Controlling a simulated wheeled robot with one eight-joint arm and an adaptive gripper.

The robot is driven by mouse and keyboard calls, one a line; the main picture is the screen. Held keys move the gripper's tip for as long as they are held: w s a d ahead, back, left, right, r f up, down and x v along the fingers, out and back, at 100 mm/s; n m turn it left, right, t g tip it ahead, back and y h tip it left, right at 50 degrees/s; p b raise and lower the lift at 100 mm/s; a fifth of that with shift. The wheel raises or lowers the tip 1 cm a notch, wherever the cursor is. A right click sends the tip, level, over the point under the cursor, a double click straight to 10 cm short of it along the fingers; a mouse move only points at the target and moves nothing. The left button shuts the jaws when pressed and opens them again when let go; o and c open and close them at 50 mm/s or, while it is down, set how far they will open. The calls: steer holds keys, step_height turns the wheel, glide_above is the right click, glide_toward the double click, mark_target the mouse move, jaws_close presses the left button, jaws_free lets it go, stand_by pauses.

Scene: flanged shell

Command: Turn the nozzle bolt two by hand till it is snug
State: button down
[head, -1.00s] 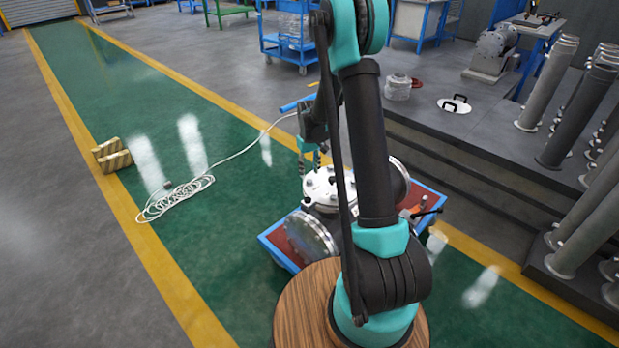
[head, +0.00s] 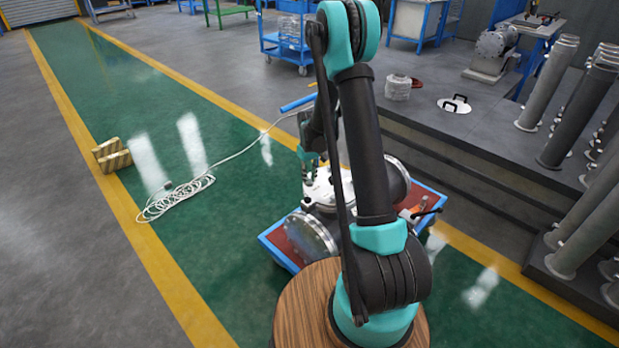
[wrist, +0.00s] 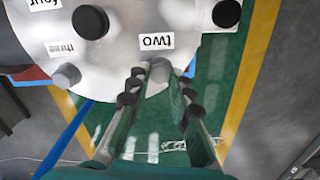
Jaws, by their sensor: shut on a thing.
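The flanged shell (head: 325,190) is a white, round-ended metal body on a red-topped blue stand in the head view. In the wrist view its white face (wrist: 115,55) carries printed labels. Nozzle bolt two (wrist: 160,69) is a grey head at the edge of that face, just below the label "two" (wrist: 153,42). My gripper (wrist: 157,74) is shut on bolt two, with its fingertips on either side of the bolt head. In the head view my gripper (head: 309,176) reaches down onto the shell, and the bolt is too small to make out there.
Bolt three (wrist: 68,75) stands left of bolt two, beside the label "three" (wrist: 62,48). A white coiled cable (head: 180,195) and wooden blocks (head: 112,155) lie on the floor. Grey pipes (head: 575,115) stand at the right.

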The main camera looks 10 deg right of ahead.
mark_target(310, 181)
steer(key=shift+m, duration=1.6)
steer(key=c, duration=1.4)
jaws_free()
steer(key=shift+o, duration=0.2)
step_height(310, 181, up, 12)
